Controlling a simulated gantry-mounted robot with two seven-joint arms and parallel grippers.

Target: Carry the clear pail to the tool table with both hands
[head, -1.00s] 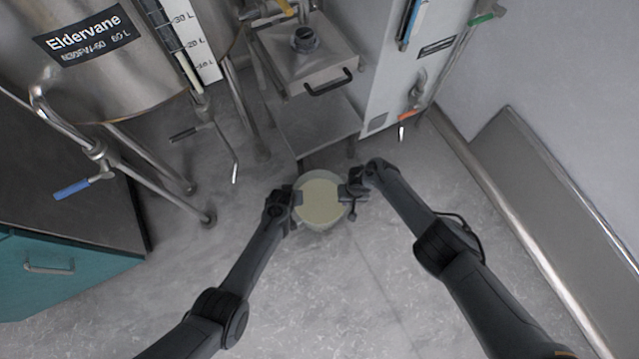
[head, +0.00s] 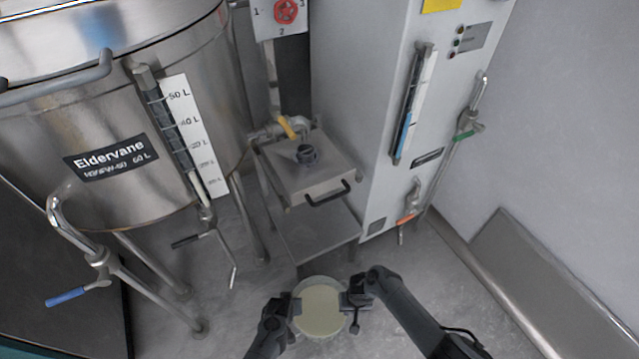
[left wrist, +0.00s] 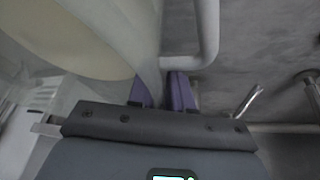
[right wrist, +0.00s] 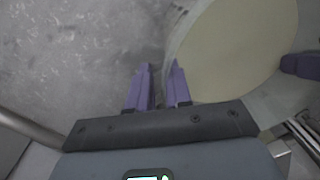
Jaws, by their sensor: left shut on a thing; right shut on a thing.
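The clear pail (head: 319,311) is upright between my two grippers, low in front of the steel stand, and holds a pale cream-coloured content. My left gripper (head: 291,308) is shut on its left wall. My right gripper (head: 351,296) is shut on its right wall. In the left wrist view the purple fingers (left wrist: 166,90) are at the wall of the pail (left wrist: 100,30). In the right wrist view the fingers (right wrist: 159,88) straddle the wall of the pail (right wrist: 235,50). I cannot pick out a tool table for certain.
A steel tank (head: 110,180) with legs and a blue-handled valve (head: 65,298) stands at left. A steel stand (head: 310,185) with a black-handled lid is ahead. A tall grey cabinet (head: 390,130) is behind it; a low steel ledge (head: 540,280) lies along the right wall.

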